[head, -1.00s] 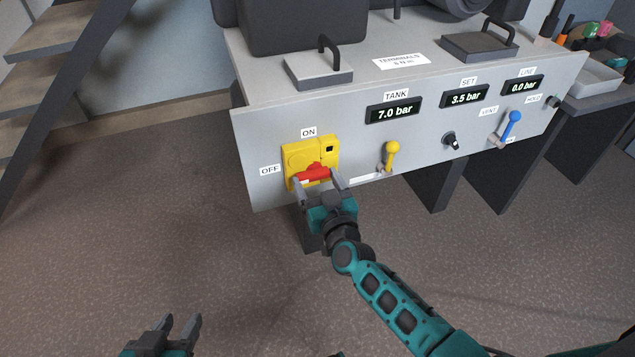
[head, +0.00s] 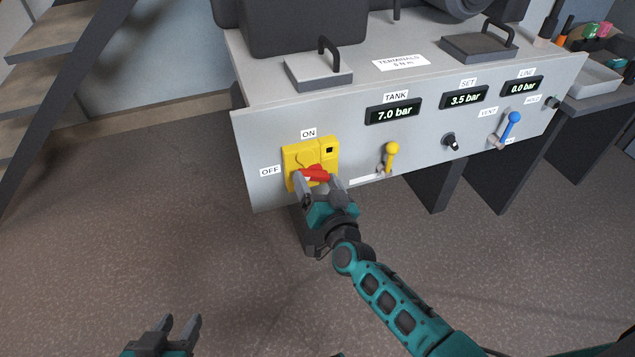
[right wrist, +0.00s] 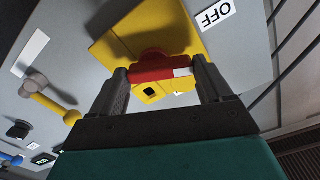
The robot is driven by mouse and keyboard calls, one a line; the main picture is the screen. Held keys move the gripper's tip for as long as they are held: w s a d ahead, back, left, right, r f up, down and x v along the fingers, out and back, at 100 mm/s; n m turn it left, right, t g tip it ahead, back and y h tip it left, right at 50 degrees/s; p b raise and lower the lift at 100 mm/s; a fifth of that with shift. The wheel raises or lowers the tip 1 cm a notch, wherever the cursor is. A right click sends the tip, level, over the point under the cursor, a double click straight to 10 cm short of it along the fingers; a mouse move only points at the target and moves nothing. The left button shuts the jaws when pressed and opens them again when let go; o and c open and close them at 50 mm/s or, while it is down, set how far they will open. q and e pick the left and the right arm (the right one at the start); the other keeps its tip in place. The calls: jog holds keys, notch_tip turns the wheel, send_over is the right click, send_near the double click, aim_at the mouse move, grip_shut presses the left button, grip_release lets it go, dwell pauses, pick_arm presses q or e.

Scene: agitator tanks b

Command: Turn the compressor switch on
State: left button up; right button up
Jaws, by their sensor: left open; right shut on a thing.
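The compressor switch is a yellow plate (head: 296,155) with a red handle (head: 315,174), on the left end of the grey panel. An ON label (head: 308,132) is above it and an OFF label (head: 270,171) to its left. My right gripper (head: 316,180) is shut on the red handle, with one finger at each side. In the right wrist view the red handle (right wrist: 150,76) sits between the two fingers, its white-marked end near one finger. The handle lies nearly level, slightly tilted. My left gripper (head: 180,325) is open and empty at the bottom left, above the floor.
The grey panel (head: 350,145) also bears a yellow lever (head: 391,155), a black knob (head: 450,140) and a blue lever (head: 511,125). Displays read TANK 7.0 bar, SET 3.5 bar and LINE 0.0 bar. Stairs (head: 55,70) stand at the left; the floor between is clear.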

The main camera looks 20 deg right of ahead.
jog(key=m, duration=0.6)
jog(key=shift+d+r, duration=0.1)
jog(key=m+b, duration=0.1)
jog(key=m, duration=0.3)
jog(key=shift+d, duration=0.15)
pick_arm(q)
jog(key=shift+d+f+b, duration=0.25)
jog(key=shift+f+b, duration=0.2)
jog(key=shift+f, duration=0.1)
pick_arm(e)
jog(key=shift+m, duration=1.5)
jog(key=o, duration=1)
jog(key=shift+d+r, duration=0.1)
pick_arm(q)
jog(key=shift+r, duration=0.1)
